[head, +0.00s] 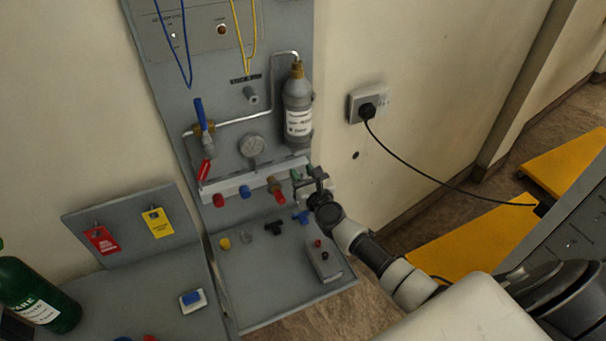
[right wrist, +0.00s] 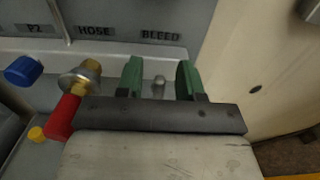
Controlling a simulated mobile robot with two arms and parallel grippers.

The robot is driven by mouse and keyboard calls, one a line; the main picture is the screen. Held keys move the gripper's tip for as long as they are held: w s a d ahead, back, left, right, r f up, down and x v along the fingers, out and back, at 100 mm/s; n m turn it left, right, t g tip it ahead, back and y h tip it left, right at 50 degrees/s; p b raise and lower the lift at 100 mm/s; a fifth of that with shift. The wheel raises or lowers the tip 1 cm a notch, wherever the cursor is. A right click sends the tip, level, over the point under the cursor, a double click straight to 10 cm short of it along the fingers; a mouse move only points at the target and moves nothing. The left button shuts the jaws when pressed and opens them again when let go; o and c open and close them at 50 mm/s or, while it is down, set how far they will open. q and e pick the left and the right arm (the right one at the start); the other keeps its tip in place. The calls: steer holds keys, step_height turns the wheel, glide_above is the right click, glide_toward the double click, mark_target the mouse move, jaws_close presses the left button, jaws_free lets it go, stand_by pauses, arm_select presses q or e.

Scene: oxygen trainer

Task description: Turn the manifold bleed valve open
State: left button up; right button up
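The manifold (head: 240,184) is a pale bar across the grey panel, with coloured fittings along its front. In the right wrist view, a small grey metal stub, seemingly the bleed valve (right wrist: 158,86), sits under the "BLEED" label (right wrist: 160,36). My right gripper (head: 303,173) is at the manifold's right end. In the right wrist view its green-padded fingers (right wrist: 160,80) are open, one on each side of the stub, with gaps visible on both sides. The stub's lower part is hidden behind the gripper's dark bar. My left gripper is not in view.
A brass fitting with a red handle (right wrist: 66,115) is close left of my right gripper, with a blue knob (right wrist: 23,71) beyond. A grey cylinder (head: 298,105) stands above.

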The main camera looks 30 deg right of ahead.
jaws_close()
steer(key=n, duration=0.4)
steer(key=shift+a+p, duration=0.3)
steer(key=shift+p, duration=0.05)
steer(key=shift+d+f+n, duration=0.1)
steer(key=shift+f+n, duration=0.5)
steer(key=shift+n, duration=4.7)
steer(key=shift+d+f+n, duration=0.1)
steer(key=shift+f+n, duration=0.45)
steer(key=shift+n, duration=4.75)
steer(key=shift+d+f+n, duration=0.1)
steer(key=shift+f+n, duration=0.5)
steer(key=shift+n, duration=4.7)
